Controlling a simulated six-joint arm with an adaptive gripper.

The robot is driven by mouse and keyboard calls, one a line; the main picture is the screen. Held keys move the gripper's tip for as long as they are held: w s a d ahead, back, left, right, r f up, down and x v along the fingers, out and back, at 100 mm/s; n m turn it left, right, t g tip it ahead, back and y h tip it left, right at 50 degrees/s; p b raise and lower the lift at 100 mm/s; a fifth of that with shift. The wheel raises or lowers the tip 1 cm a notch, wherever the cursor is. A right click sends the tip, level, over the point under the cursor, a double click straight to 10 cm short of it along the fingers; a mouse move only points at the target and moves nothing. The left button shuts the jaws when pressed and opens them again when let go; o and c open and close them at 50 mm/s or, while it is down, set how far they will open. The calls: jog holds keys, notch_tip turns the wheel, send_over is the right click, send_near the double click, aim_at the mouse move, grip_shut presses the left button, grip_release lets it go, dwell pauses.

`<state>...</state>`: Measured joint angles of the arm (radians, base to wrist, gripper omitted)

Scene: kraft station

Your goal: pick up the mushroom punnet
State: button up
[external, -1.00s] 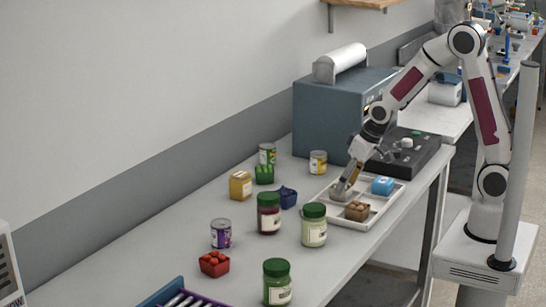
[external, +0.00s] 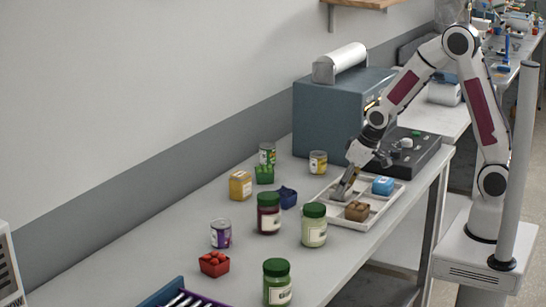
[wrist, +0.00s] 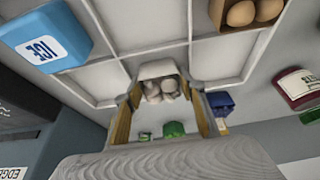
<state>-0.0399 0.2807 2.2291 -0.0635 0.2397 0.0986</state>
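The mushroom punnet (wrist: 157,70) is a small pale tub with whitish-grey mushrooms in it. It shows in the wrist view between the tips of my gripper (wrist: 162,100). The fingers stand apart, one on each side of the punnet; I cannot tell whether either one touches it. In the external view my gripper (external: 346,188) points down into the left part of the white divided tray (external: 376,219). The punnet is mostly hidden there behind the fingers.
The tray also holds a brown egg carton (external: 357,211) and a blue ICE box (external: 382,186). Green-lidded jars (external: 314,225), a dark blue punnet (external: 287,197) and cans stand to the left. A blue-grey machine (external: 335,115) stands behind the tray.

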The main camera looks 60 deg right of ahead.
jog(key=shift+r, duration=0.15)
jog(key=shift+r, duration=4.85)
